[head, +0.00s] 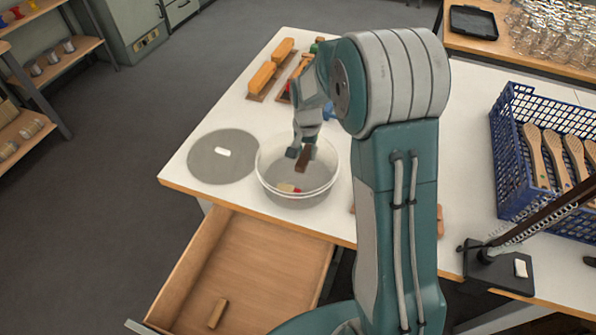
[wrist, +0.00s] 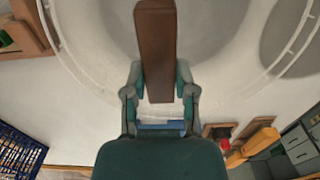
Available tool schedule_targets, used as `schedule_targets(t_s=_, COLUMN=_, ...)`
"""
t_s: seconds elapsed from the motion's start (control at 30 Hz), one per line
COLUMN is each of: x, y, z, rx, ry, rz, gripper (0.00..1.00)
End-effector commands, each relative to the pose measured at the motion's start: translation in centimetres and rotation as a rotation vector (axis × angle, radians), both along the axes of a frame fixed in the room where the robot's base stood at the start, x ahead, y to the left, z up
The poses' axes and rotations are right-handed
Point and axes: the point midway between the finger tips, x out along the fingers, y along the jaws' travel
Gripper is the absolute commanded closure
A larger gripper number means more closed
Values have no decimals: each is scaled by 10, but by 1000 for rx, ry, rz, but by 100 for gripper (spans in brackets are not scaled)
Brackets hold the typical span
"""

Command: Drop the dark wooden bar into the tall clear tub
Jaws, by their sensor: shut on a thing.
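The dark wooden bar (head: 304,158) is in my gripper (head: 302,153), which is shut on it. In the wrist view the bar (wrist: 156,45) sticks out lengthwise from between the two fingers (wrist: 160,85). The tall clear tub (head: 263,172) is round and stands near the table's front edge. My gripper and the bar are over the tub's opening in the head view; how far above the rim I cannot tell. A small cream and red piece (head: 288,188) lies in the tub. The tub's rim (wrist: 75,72) curves around the bar in the wrist view.
A grey round disc (head: 210,165) with a small white piece lies left of the tub. An open drawer (head: 255,255) juts out below, with a small wooden block (head: 217,313) in it. A blue crate (head: 510,170) of wooden brushes stands at right. Orange blocks (head: 262,77) lie behind.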

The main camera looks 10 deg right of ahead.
Motion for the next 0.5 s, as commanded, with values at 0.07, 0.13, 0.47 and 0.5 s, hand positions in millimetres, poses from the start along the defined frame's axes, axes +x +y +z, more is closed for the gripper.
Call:
schedule_targets(t_s=0.07, x=0, y=1, z=0, rx=0, ry=0, rz=1, gripper=100)
schedule_targets(t_s=0.13, x=0, y=1, z=0, rx=0, ry=0, rz=1, gripper=100)
schedule_targets(t_s=0.47, x=0, y=1, z=0, rx=-1, ry=-1, rz=1, gripper=24)
schedule_targets(t_s=0.5, x=0, y=1, z=0, rx=-1, ry=-1, rz=1, gripper=24)
